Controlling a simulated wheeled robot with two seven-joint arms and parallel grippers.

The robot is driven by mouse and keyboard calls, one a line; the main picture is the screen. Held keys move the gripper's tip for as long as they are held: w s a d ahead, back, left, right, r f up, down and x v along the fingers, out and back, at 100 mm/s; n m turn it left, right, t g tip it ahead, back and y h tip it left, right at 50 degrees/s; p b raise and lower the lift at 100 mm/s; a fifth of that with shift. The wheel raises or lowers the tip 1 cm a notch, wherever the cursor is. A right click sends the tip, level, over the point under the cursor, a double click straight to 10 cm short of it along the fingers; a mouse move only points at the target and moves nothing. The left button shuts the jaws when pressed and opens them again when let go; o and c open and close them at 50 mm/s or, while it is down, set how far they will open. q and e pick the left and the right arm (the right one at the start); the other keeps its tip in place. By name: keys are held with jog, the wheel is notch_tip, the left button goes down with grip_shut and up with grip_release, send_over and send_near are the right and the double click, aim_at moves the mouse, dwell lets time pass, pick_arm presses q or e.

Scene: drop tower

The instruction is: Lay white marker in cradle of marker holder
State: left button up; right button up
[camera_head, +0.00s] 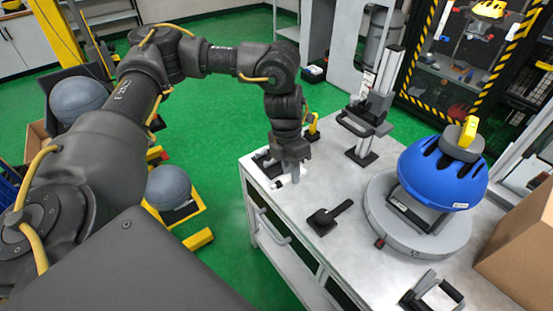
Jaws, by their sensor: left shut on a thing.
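My left gripper (291,178) reaches down over the far left corner of the white table (345,185). It is shut on the white marker (279,183), which shows as a small light piece with a dark end beside the fingers. The fingers hide part of the marker. A low black piece (266,164) lies at the table corner just behind the gripper, partly hidden by it; it looks like the marker holder, but its cradle is not clear. I cannot tell whether the marker touches it. My right gripper is not in view.
A black paddle-shaped piece (325,217) lies in front of the gripper. A blue helmet (442,172) sits on a round grey base (378,211) at the right. A upright grey stand (372,115) is behind. A cardboard box (520,250) stands at the right edge.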

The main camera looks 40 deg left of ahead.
pick_arm(q)
jog(key=s+d+m+y, duration=0.2)
jog(key=s+m, duration=0.2)
jog(key=m, duration=1.2)
jog(key=s+d+r+m+y, duration=0.1)
jog(key=s+d+m+y, duration=0.1)
jog(key=m, duration=1.4)
jog(key=shift+s+d+r+t, duration=0.2)
jog(key=shift+s+d+t, duration=0.2)
jog(key=shift+s, duration=0.45)
